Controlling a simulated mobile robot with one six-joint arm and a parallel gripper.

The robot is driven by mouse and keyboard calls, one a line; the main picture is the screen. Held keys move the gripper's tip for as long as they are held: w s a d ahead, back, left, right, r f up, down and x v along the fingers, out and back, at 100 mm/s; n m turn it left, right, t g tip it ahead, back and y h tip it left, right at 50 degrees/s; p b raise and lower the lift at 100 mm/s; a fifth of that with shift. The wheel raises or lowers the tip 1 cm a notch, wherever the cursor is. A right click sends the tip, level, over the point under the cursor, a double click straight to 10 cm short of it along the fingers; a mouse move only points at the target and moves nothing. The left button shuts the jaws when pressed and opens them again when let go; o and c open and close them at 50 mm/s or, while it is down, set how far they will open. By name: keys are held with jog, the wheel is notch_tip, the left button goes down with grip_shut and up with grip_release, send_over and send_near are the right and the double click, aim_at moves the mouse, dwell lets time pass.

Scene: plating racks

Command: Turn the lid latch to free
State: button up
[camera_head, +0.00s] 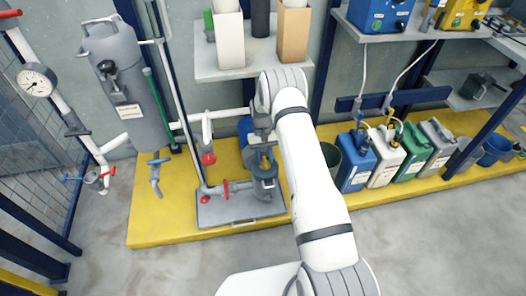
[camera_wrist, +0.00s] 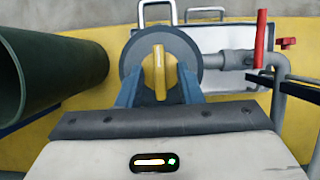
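The yellow lid latch (camera_wrist: 158,72) stands upright in the wrist view, in the middle of a round grey lid (camera_wrist: 132,58). The lid tops a small grey vessel (camera_head: 266,189) on the grey tray (camera_head: 240,211) in the head view. My gripper (camera_wrist: 160,78) has its blue fingers on the left and right of the latch, close against it. I cannot tell whether they press on it. In the head view my gripper (camera_head: 263,154) is just above the vessel and mostly hides the lid.
A pipe with a red valve handle (camera_wrist: 261,40) runs right of the lid in the wrist view. A dark green cylinder (camera_wrist: 55,75) is close on the left. Several canisters (camera_head: 355,165) stand right of my arm on the yellow platform (camera_head: 160,230).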

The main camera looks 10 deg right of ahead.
jog(key=w+b, duration=0.3)
jog(key=w, duration=0.8)
jog(key=shift+w+f+b, duration=0.1)
jog(key=shift+w+b, duration=0.05)
jog(key=shift+b, duration=0.15)
jog(key=w+b, duration=0.1)
jog(key=b, duration=0.2)
jog(key=shift+r, duration=0.3)
jog(key=shift+r, duration=0.2)
